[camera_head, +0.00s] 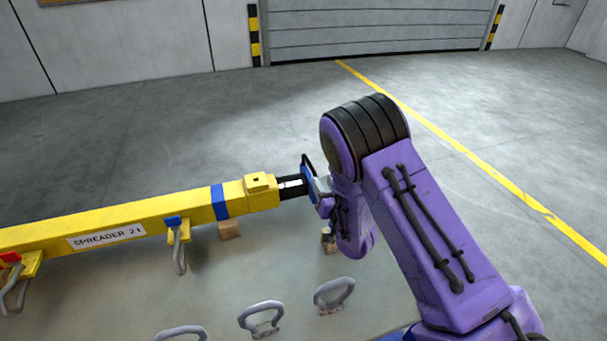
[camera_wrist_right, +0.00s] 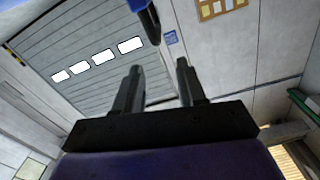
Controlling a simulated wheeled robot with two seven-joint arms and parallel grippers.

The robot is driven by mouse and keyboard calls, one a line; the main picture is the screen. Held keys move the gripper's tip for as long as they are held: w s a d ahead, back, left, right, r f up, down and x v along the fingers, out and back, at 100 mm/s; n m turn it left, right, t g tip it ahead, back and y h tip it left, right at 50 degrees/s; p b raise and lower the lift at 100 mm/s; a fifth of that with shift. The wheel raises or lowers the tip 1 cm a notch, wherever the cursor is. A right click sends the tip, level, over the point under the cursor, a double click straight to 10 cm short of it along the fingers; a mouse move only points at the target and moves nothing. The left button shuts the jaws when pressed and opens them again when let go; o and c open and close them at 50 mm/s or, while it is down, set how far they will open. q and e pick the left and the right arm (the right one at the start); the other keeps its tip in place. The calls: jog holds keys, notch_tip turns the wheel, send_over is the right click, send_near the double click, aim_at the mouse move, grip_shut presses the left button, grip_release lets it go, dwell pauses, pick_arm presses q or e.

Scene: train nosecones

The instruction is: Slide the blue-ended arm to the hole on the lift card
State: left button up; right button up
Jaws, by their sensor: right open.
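A yellow spreader beam (camera_head: 150,212) labelled SPREADER 2t runs from the left edge to mid-view in the head view. A blue band (camera_head: 220,202) circles it near its right end, and a yellow end piece (camera_head: 258,193) with a small raised block sits beyond. My right gripper (camera_head: 291,187) is at the end piece's right tip; I cannot tell whether it touches. In the wrist view my right gripper (camera_wrist_right: 158,78) has its black fingers apart, with nothing seen between them. I cannot make out a lift card or hole. My left gripper is out of view.
Grey lifting rings (camera_head: 262,318) lie on the grey table at the front. Wooden blocks (camera_head: 229,230) stand by the beam. A hook (camera_head: 180,255) hangs from a blue-topped bracket, with a red one farther left. A shutter door (camera_head: 380,30) stands behind open floor.

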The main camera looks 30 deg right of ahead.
aim_at(315, 174)
jog(key=x, duration=0.2)
jog(key=p+x, duration=0.1)
jog(key=x, duration=0.2)
jog(key=f+p+x, duration=0.1)
jog(key=x, duration=0.2)
jog(key=shift+w+f, duration=0.1)
jog(key=shift+w, duration=0.1)
jog(key=shift+w+d, duration=0.1)
jog(key=shift+w, duration=0.5)
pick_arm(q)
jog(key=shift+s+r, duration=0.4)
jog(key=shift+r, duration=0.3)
pick_arm(e)
jog(key=shift+w+f, duration=0.15)
jog(key=shift+w, duration=0.05)
jog(key=shift+d, duration=0.1)
grip_shut()
